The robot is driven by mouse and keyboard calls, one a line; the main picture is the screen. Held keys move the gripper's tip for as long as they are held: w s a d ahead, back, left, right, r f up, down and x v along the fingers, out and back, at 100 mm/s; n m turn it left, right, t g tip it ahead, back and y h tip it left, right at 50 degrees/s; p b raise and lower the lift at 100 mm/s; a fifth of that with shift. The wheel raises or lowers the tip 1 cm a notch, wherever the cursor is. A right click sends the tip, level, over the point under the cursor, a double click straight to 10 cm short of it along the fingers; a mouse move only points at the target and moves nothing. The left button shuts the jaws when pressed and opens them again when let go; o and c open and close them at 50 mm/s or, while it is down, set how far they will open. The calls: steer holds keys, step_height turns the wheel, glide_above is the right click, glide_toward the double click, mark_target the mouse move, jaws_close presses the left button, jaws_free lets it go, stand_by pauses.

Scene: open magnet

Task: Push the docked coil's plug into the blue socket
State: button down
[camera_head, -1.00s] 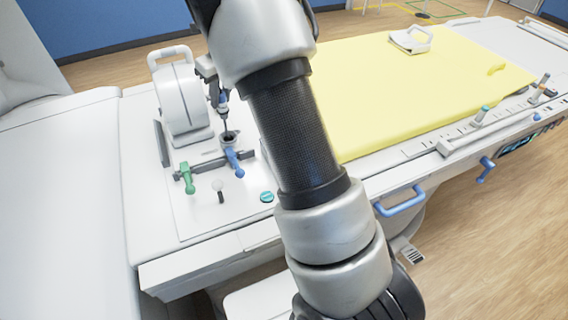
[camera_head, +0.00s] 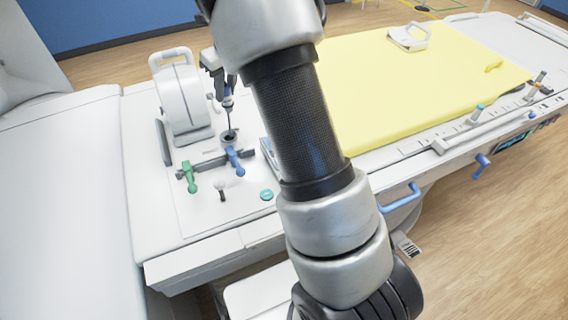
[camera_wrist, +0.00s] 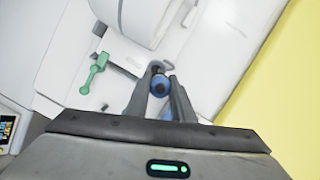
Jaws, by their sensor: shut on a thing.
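The white coil (camera_head: 184,98) with a loop handle stands upright in the head view, docked on the white table end. My gripper (camera_head: 226,88) points down just right of it. It is shut on the plug (camera_head: 228,102), a blue-collared piece with a thin dark stem. The stem's tip is over or at a dark round opening (camera_head: 228,140), beside a blue lever (camera_head: 235,160); I cannot tell whether it is inside. In the wrist view the blue plug (camera_wrist: 159,87) sits between the fingertips (camera_wrist: 160,98), hiding what is beneath. A blue socket is not clearly distinguishable.
A green lever (camera_head: 190,177) stands left of the blue one, with a small teal disc (camera_head: 266,194) to the right. The yellow mat (camera_head: 400,85) covers the table to the right. My arm hides part of the table.

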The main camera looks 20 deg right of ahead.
steer(key=s+d+b, duration=0.1)
steer(key=s+d, duration=1)
steer(key=s, duration=0.3)
steer(key=shift+s, duration=0.2)
stand_by(0.4)
step_height(320, 180, down, 10)
steer(key=b, duration=0.6)
stand_by(0.4)
steer(key=shift+f+b, duration=1.15)
steer(key=shift+f, duration=0.55)
stand_by(0.5)
steer(key=c, duration=1.5)
jaws_free()
steer(key=shift+o, duration=0.2)
steer(key=shift+r, duration=0.1)
